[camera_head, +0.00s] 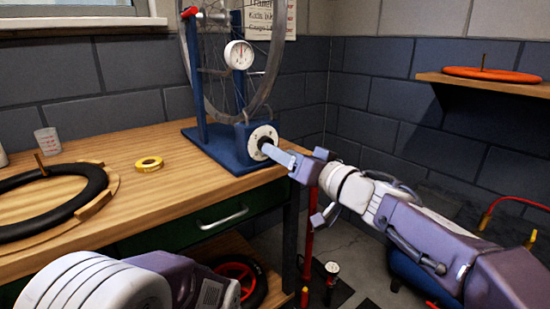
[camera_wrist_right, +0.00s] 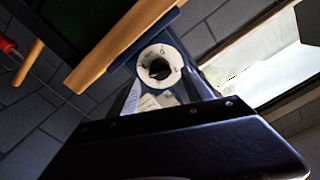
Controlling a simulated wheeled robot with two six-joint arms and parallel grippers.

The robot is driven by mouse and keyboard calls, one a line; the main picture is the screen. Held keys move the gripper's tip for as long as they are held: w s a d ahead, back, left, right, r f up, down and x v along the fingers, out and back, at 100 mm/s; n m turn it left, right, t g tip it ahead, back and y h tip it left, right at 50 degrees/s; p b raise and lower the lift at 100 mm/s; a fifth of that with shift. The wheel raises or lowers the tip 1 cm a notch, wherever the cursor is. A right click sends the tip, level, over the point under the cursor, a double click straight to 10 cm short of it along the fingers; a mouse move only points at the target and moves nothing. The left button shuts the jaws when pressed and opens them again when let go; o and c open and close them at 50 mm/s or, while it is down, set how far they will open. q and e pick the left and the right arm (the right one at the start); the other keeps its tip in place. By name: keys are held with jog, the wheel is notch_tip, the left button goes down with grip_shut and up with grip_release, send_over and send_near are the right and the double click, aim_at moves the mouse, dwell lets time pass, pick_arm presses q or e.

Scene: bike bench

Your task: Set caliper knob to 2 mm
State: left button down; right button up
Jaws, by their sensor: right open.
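The caliper knob is a small dark knob (camera_wrist_right: 159,69) at the middle of a round white dial (camera_head: 262,138) with dark marks. The dial is on the front of the blue truing stand (camera_head: 215,150), at the right end of the bench. My right gripper (camera_head: 271,152) is open, its fingers pointing at the knob. In the right wrist view the knob shows ahead, between the two finger lines. I cannot tell whether the fingers touch it. The dial's marks are too small to read a setting surely. My left gripper is out of view.
A wheel (camera_head: 232,60) with a round gauge (camera_head: 239,55) stands in the truing stand. A shelf (camera_head: 490,82) is at right.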

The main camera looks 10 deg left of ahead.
aim_at(265, 139)
jog(key=x, duration=0.3)
jog(key=shift+w+a, duration=0.2)
grip_shut()
